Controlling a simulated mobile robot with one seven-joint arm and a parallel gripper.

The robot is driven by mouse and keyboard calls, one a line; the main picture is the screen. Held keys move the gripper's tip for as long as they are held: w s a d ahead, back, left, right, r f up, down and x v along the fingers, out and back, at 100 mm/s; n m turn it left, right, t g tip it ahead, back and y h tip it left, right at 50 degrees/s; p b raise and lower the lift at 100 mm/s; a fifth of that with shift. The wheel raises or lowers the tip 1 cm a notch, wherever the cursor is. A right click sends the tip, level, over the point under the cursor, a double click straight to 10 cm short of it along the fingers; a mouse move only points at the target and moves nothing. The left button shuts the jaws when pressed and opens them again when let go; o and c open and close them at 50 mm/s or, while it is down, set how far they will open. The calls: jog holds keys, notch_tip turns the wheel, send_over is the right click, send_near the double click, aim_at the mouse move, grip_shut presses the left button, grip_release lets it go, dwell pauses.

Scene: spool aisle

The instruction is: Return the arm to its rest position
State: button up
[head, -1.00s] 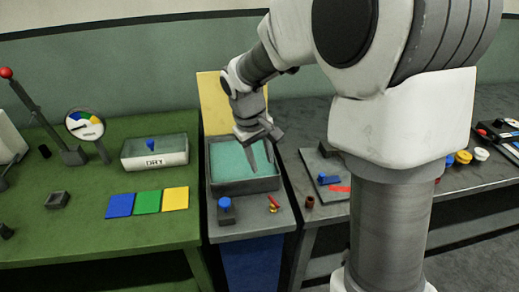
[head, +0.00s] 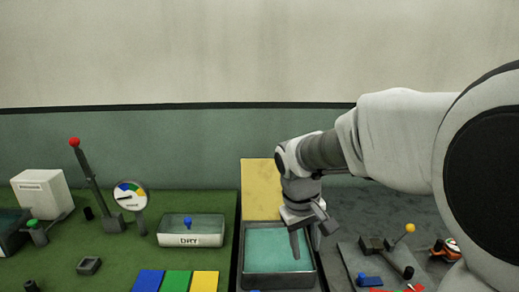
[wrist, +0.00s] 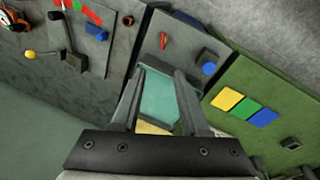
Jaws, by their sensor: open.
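My arm reaches in from the right in the head view, and its end, my gripper (head: 308,243), hangs over the teal-bottomed tray (head: 248,283) on the middle bench. The jaws point down and nothing shows between them. In the wrist view the two fingers of my gripper (wrist: 163,75) stand apart, with the tray's teal floor (wrist: 158,98) seen between them. No rest mark for the arm shows in these frames.
A yellow panel (head: 261,190) stands behind the tray. On the green bench are a DRY tray (head: 190,240), a dial gauge (head: 130,195), a red-knobbed lever (head: 88,175) and coloured squares (head: 176,281). A grey plate with a yellow-knobbed lever (head: 392,240) lies to the right.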

jog(key=s+d+r+m+t+y, duration=0.1)
jog(key=s+r+t, duration=0.1)
jog(key=s, duration=0.7)
jog(key=s+d+r+m+t, duration=0.2)
jog(key=s+r, duration=0.3)
jog(key=s, duration=0.3)
jog(key=shift+s+m+y+p, duration=0.3)
jog(key=shift+s+y+p, duration=0.05)
jog(key=shift+y+p, duration=0.05)
